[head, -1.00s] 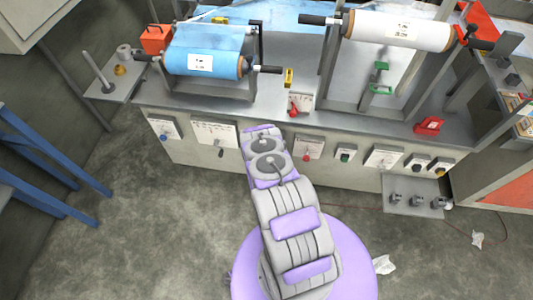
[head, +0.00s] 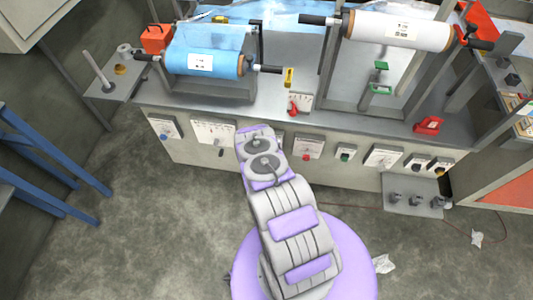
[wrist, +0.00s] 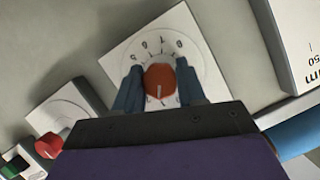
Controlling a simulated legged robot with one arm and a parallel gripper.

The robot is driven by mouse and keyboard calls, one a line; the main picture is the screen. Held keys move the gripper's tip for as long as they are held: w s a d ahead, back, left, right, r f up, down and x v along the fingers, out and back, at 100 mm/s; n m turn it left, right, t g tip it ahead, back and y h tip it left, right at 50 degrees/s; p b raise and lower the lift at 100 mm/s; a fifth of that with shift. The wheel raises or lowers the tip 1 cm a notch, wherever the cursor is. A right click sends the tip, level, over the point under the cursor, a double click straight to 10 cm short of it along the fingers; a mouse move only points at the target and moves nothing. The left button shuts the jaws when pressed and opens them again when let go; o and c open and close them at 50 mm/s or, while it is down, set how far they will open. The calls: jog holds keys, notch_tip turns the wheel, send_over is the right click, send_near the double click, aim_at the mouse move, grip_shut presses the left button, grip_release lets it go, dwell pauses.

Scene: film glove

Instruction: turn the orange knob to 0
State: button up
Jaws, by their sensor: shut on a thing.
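The orange knob (wrist: 160,82) sits on a white dial plate (wrist: 117,62) with numbers around it in the wrist view. A pale line on the knob points toward the bottom of the picture. My gripper (wrist: 158,86) has one dark blue finger on each side of the knob and is shut on it. In the head view my arm reaches the front panel of the machine and hides both the knob and the gripper.
A red knob (wrist: 50,145) on its own plate and a green switch (wrist: 14,162) lie to the left in the wrist view. In the head view the machine (head: 365,180) carries a blue film roll (head: 203,62) and a white roll (head: 400,30). The floor in front is mostly clear.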

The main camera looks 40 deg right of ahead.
jog(key=n+g+h, duration=0.1)
jog(key=n, duration=0.2)
jog(key=shift+g, duration=0.4)
jog(key=shift+n+g+h+b, duration=0.4)
jog(key=shift+n+h+b, duration=0.2)
jog(key=shift+n, duration=0.2)
jog(key=shift+w+r, duration=0.1)
jog(key=o, duration=1.1)
jog(key=shift+c, duration=0.2)
jog(key=shift+a, duration=0.15)
jog(key=p+v, duration=0.3)
jog(key=v, duration=1.4)
jog(key=shift+a, duration=0.1)
